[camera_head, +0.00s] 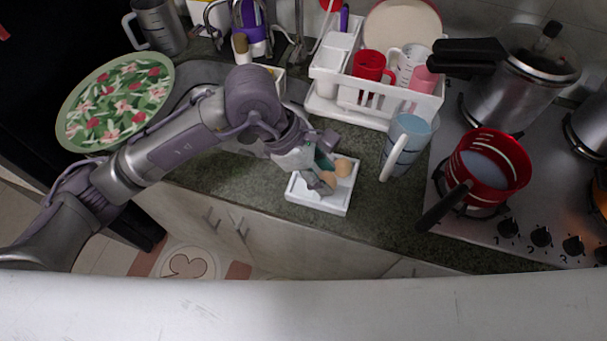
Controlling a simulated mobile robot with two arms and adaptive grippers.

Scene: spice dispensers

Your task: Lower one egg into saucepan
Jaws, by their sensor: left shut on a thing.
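Brown eggs (343,167) sit in a small white tray (319,202) on the dark green counter. My left gripper (326,180) reaches down over the tray and is shut on an egg (328,179) at the tray's middle. The gripper partly hides this egg, and I cannot tell if it is still touching the tray. The red saucepan (488,167) stands on the stove at the right, with its black handle pointing to the lower left. It holds a pale liquid. My right gripper is not in view.
A blue striped mug (404,146) stands between tray and saucepan. Behind are a white dish rack (376,92) with cups and a pressure cooker (522,80) on the stove (556,205). A floral plate (116,101) is at the left.

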